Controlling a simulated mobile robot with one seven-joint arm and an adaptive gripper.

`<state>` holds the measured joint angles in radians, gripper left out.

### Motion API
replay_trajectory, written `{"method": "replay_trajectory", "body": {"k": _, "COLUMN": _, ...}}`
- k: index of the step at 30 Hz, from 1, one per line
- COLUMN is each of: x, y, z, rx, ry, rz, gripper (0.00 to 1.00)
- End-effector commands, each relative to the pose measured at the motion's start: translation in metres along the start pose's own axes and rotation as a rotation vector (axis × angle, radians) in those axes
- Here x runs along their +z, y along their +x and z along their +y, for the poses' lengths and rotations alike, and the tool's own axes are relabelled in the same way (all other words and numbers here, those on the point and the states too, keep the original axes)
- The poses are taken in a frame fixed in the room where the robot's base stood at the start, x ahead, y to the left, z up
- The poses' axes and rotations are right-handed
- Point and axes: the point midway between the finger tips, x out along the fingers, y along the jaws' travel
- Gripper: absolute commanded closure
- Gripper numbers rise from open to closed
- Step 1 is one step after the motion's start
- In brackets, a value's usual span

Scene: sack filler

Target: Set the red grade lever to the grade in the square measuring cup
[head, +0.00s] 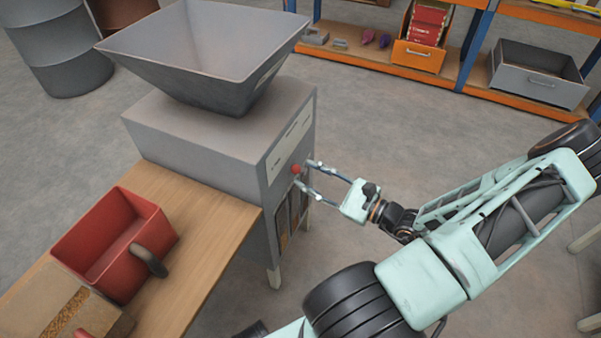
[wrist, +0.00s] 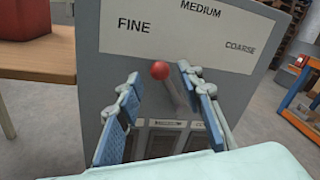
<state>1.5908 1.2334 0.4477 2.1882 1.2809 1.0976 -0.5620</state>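The red grade lever knob (head: 295,169) is on the front of the grey sack filler (head: 205,140). In the wrist view the knob (wrist: 160,70) tops a grey shaft that leans up and left, with its tip below the label FINE (wrist: 133,24). MEDIUM (wrist: 200,8) and COARSE (wrist: 240,47) are further right. My gripper (head: 304,175) is open, its fingers (wrist: 159,82) on either side of the lever, with gaps showing. The red square measuring cup (head: 115,245) with a dark handle stands on the table; I see no grain inside it.
The wooden table (head: 200,210) stands against the filler. A box with grain (head: 75,310) is at its lower left. A grey hopper (head: 205,60) tops the filler. Shelves (head: 370,62) with bins stand behind.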

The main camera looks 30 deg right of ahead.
Motion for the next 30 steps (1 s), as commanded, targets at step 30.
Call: {"method": "replay_trajectory", "body": {"k": 30, "x": 0.000, "y": 0.032, "z": 0.000, "rx": 0.001, "ry": -0.001, "rz": 0.001, "gripper": 1.00}}
